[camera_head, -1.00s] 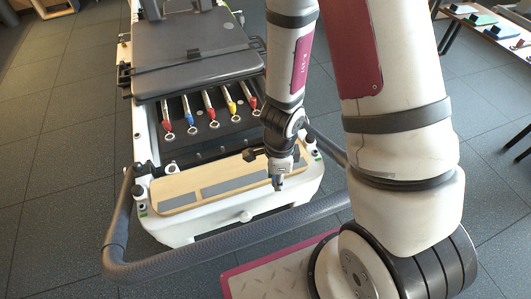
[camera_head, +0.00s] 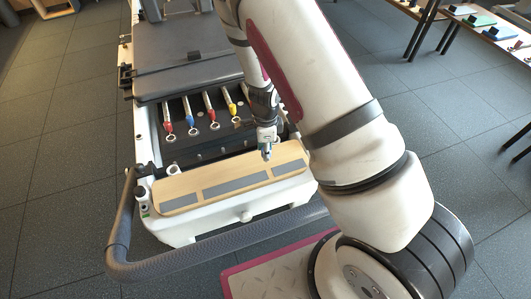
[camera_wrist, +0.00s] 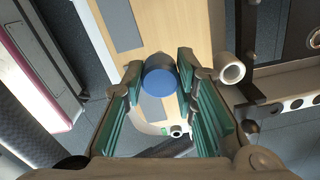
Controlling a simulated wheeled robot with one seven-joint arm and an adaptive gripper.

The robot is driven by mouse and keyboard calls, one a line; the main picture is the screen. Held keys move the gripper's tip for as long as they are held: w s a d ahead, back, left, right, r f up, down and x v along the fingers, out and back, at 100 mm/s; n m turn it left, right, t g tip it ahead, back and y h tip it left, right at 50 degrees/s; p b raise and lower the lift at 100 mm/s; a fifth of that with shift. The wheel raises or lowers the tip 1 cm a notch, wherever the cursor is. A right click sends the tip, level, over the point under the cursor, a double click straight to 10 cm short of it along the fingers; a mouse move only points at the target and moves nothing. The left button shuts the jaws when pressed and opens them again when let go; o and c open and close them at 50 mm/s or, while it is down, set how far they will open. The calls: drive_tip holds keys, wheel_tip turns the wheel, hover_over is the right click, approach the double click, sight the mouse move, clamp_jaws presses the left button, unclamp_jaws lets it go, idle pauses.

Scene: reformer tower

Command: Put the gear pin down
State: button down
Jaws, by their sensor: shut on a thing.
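The gear pin (camera_wrist: 159,80) is a short cylinder with a blue round end, seen between my fingers in the wrist view. My gripper (camera_wrist: 158,76) is shut on it, with one green-lined finger on each side. In the head view my gripper (camera_head: 266,153) hangs over the right part of the pale wooden board at the near end of the reformer. The pin itself is too small to make out clearly there. Whether it touches anything beneath cannot be told.
The wooden board (camera_head: 179,192) has grey strips on it. Behind it lie springs with coloured tags (camera_head: 190,122). A dark curved handle bar (camera_head: 190,257) rings the near end. A white tube end (camera_wrist: 231,69) shows right of the pin in the wrist view.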

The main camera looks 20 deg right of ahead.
wheel_tip(320, 180, down, 2)
drive_tip(key=shift+b, duration=0.35)
drive_tip(key=shift+r, duration=0.1)
drive_tip(key=c, duration=1.3)
unclamp_jaws()
